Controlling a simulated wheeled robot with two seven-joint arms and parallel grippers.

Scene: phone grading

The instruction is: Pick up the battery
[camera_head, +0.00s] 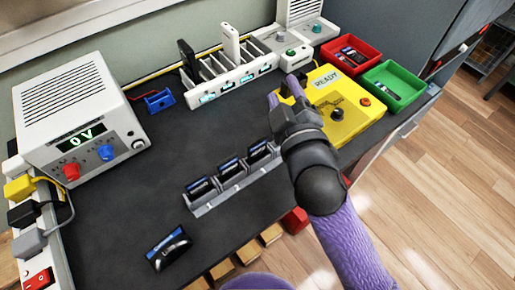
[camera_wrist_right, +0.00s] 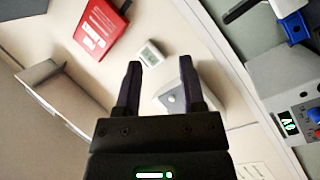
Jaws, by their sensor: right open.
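Several dark batteries with blue labels are in view. Batteries (camera_head: 198,186), (camera_head: 229,168) and (camera_head: 258,151) stand in the slots of a grey rack (camera_head: 236,187) at the middle of the bench. A dark item with a blue top (camera_head: 167,246), perhaps a battery in a holder, lies apart near the front edge. My right gripper (camera_head: 285,92) is open beyond the rack, left of the yellow tester. In the right wrist view its two fingers (camera_wrist_right: 161,78) stand apart with nothing between them. My left gripper is not in view.
A yellow tester (camera_head: 345,120) marked READY, a red bin (camera_head: 352,70) and a green bin (camera_head: 405,76) stand at the right. A white slotted phone rack (camera_head: 225,82) is at the back. A power supply (camera_head: 85,100) reading 0 V stands left. The dark mat's middle (camera_head: 170,140) is clear.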

